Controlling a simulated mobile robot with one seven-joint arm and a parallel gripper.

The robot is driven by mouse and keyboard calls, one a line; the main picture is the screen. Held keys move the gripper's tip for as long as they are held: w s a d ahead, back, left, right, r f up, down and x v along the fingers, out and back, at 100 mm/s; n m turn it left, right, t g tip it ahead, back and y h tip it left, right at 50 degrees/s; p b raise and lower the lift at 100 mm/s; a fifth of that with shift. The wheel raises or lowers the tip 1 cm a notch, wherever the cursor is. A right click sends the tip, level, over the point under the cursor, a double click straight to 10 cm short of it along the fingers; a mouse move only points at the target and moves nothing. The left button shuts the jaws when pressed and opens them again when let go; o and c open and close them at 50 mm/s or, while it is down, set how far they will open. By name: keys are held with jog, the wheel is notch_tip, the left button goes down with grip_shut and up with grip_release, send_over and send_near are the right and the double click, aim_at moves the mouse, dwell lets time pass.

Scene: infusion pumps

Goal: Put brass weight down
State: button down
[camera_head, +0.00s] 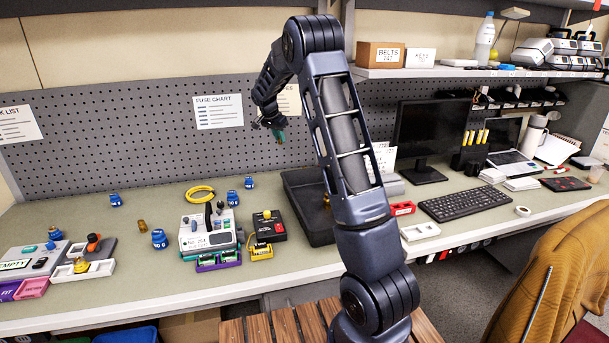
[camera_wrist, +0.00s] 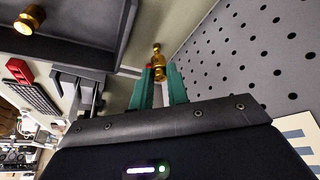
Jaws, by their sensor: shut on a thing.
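My gripper (camera_head: 278,130) is up in the air in front of the pegboard, above the back of the bench. In the wrist view its teal fingers (camera_wrist: 159,88) are shut on a brass weight (camera_wrist: 157,60), a small golden piece with a knob. In the head view the held weight is too small to make out clearly. A second brass piece (camera_wrist: 28,19) lies in the dark tray (camera_wrist: 75,18). That tray (camera_head: 300,180) stands on the bench to the right of and below my gripper, partly hidden by my arm.
A small brown piece (camera_head: 141,226) is nearby. A keyboard (camera_head: 464,203) and monitor (camera_head: 430,135) are right. The left rear bench is mostly clear.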

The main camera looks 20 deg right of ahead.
jog(key=s+d+r+n, duration=0.1)
jog(key=s+d, duration=0.4)
jog(key=s, duration=0.6)
jog(key=n, duration=0.1)
send_over(314, 205)
jog(key=s+a, duration=0.1)
jog(key=f, duration=0.1)
jog(key=shift+t+y, duration=0.3)
jog(key=shift+y, duration=0.1)
notch_tip(314, 205, down, 20)
jog(key=shift+s+r, duration=0.1)
jog(key=shift+s, duration=0.05)
jog(key=c, duration=1.4)
grip_release()
jog(key=shift+o, duration=0.2)
